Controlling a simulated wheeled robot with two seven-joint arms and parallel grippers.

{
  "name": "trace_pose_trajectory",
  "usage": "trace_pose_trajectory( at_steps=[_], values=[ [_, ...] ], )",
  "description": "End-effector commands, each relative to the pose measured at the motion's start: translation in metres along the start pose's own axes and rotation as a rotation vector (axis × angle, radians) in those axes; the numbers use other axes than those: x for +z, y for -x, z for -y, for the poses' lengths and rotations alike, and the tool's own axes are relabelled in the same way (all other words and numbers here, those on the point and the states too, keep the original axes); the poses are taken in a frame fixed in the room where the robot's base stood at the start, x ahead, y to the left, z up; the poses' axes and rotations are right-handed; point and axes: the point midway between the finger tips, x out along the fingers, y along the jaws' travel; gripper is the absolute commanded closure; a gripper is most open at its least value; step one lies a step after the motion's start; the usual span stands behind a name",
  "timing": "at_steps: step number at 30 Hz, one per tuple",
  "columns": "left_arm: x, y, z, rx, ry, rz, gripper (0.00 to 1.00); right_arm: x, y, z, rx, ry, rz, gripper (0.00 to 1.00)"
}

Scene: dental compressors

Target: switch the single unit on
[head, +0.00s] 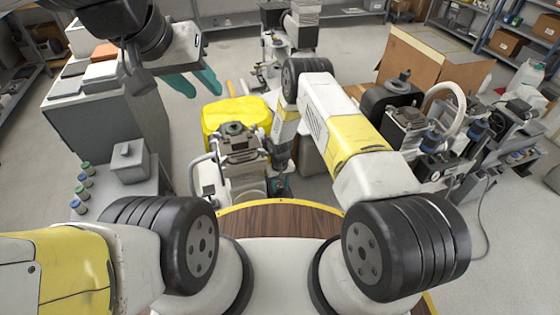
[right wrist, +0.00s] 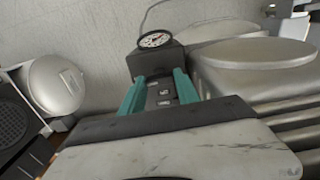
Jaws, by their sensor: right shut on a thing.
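The single unit, a compressor (head: 238,142) with a dark motor head and pale tank, stands in front of me in the head view. My right gripper (head: 279,185) reaches down at its right side, its fingertips partly hidden. In the right wrist view, the teal fingers of this gripper (right wrist: 160,92) are shut on a dark switch box (right wrist: 156,63) with small pale marks. A round gauge (right wrist: 154,40) sits on top of the box. Whether the switch is on cannot be told. My left gripper (head: 194,82) is open and empty, at the upper left, away from the compressor.
A yellow object (head: 236,114) stands behind the compressor. A larger compressor assembly (head: 430,140) with hoses is at the right, beside a cardboard box (head: 435,65). A grey cabinet (head: 105,120) is at the left. Smooth metal tanks (right wrist: 255,52) lie close right of my right fingers.

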Motion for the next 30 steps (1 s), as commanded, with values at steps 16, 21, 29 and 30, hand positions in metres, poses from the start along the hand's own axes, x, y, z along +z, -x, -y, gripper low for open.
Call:
trace_pose_trajectory(
  at_steps=[16, 21, 29, 30],
  values=[
    [0.0000, 0.0000, 0.0000, 0.000, 0.000, 0.000, 0.64, -0.0015, 0.0008, -0.0001, 0.000, -0.043, -0.003, 1.00],
    [0.0000, 0.0000, 0.0000, 0.000, 0.000, 0.000, 0.64, -0.0014, 0.0007, 0.0000, 0.000, -0.043, -0.003, 0.46],
    [0.0000, 0.0000, 0.0000, 0.000, 0.000, 0.000, 0.64, -0.0005, 0.0002, 0.0000, 0.000, -0.042, -0.001, 0.40],
    [0.0000, 0.0000, 0.0000, 0.000, 0.000, 0.000, 0.64, -0.0004, 0.0002, 0.0000, 0.000, -0.042, -0.001, 0.40]
  ],
)
